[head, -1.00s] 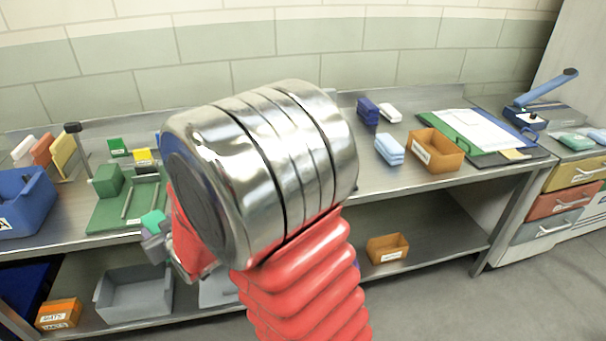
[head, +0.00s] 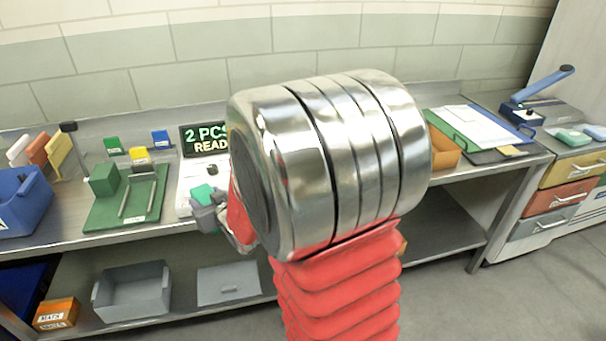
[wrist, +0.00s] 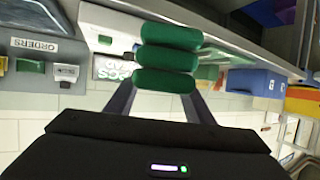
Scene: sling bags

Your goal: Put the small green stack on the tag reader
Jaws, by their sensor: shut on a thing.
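The small green stack (head: 203,192) is between the fingers of my gripper (head: 208,206), which is shut on it. In the wrist view the stack (wrist: 168,58) shows as several rounded dark green layers, held across the fingers. The tag reader is a white unit (head: 183,205) with a dark display (head: 203,139) behind it showing green text, "2 PCS" and "READ", partly covered by my wrist. In the head view the stack overlaps the reader's white body. I cannot tell whether it touches it.
Left of the reader is a green fixture (head: 105,212) with upright rods and a green block (head: 104,180). A blue bin (head: 25,205) stands further left. Small green, yellow and blue pieces sit behind. An orange bin (head: 445,152) and clipboard (head: 475,128) are at right.

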